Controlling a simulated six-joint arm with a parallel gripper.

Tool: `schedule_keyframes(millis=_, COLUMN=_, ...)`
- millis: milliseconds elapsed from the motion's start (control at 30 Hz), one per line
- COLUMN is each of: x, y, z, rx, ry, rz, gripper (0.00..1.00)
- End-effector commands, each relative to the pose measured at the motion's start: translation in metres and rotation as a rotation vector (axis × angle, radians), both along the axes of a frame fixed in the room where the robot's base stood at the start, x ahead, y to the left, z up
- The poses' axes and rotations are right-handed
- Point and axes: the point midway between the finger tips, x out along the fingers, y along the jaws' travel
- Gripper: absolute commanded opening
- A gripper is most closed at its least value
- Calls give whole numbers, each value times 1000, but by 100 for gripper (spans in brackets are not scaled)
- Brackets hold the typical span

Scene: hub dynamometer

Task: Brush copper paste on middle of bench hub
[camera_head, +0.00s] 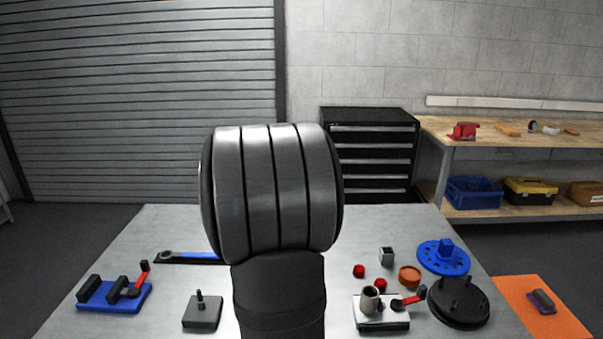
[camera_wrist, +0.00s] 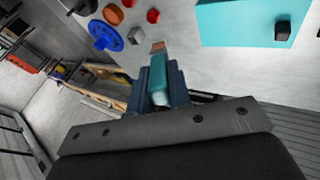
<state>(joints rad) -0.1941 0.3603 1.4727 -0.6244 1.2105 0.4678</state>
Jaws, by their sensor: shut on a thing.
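My gripper (camera_wrist: 158,76) is shut on a brush (camera_wrist: 160,88) with a teal handle and a copper-brown tip; the tip points away from me, over the bench. In the head view my own arm hides the gripper and brush. A black round hub with upright studs (camera_head: 458,303) lies at the bench's right front; part of it shows at the top left of the wrist view (camera_wrist: 78,5). The brush tip is apart from it. No container is clearly recognisable as copper paste; an orange-brown round piece (camera_head: 409,276) lies left of the hub.
A blue holed disc (camera_head: 443,258), a grey block (camera_head: 387,256) and red caps (camera_head: 359,271) lie near the hub. A metal fixture with a red lever (camera_head: 382,312) stands left of it. A teal box (camera_wrist: 240,24) shows in the wrist view. A blue clamp fixture (camera_head: 114,294) sits left.

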Motion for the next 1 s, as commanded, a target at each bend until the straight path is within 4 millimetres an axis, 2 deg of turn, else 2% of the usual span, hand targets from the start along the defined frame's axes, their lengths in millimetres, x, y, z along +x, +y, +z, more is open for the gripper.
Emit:
schedule_keyframes(millis=167, x=7, y=-49, z=-6, rx=2, ry=-3, rz=-3, gripper=0)
schedule_keyframes(millis=500, x=7, y=-179, z=-18, rx=8, ry=-12, rz=16, gripper=0)
schedule_keyframes(millis=800, x=-18, y=-292, z=-22, rx=11, ry=-21, rz=21, gripper=0)
schedule_keyframes(millis=1000, x=-41, y=-353, z=-24, rx=14, ry=-26, rz=23, gripper=0)
